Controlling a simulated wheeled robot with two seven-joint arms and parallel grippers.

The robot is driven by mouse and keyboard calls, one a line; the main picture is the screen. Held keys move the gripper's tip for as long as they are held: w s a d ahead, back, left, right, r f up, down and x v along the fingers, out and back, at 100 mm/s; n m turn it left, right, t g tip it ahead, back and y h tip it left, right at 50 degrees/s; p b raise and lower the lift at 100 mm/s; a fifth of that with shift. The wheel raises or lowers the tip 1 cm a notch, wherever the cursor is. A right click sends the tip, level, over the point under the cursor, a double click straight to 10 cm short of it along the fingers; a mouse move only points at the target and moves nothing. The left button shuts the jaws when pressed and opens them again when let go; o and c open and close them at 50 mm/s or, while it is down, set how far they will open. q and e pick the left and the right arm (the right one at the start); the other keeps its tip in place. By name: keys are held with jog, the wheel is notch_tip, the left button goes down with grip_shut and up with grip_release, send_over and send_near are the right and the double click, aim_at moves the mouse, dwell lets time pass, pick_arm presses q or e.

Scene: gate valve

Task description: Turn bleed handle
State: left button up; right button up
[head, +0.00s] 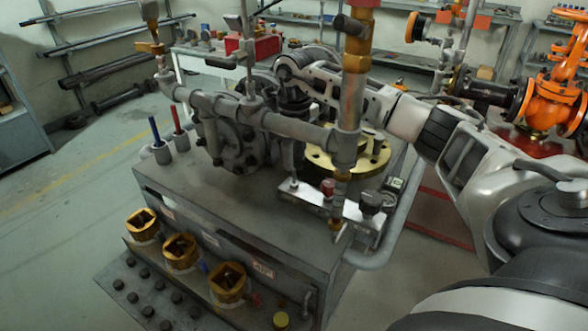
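A gate valve assembly of grey pipes stands on a grey metal cabinet (215,215). I cannot tell for sure which fitting is the bleed handle. Candidates are a small brass fitting (340,190) low on the upright pipe, a brass valve with a lever (150,42) at the upper left, and a dark handle (351,25) at the top. My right arm comes in from the right, behind the upright pipe. My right gripper (294,112) points down beside the valve body (235,145); its fingers are mostly hidden and I cannot see whether they hold anything. My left gripper is not in view.
A brass flange (350,158) lies behind the upright pipe. A bracket with a red knob (327,187) and a dark knob (371,201) is at the cabinet's right. Brass square sockets (180,252) line the front. Open floor (60,240) lies left.

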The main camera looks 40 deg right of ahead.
aim_at(294, 170)
jog(key=shift+f, duration=2.3)
grip_shut()
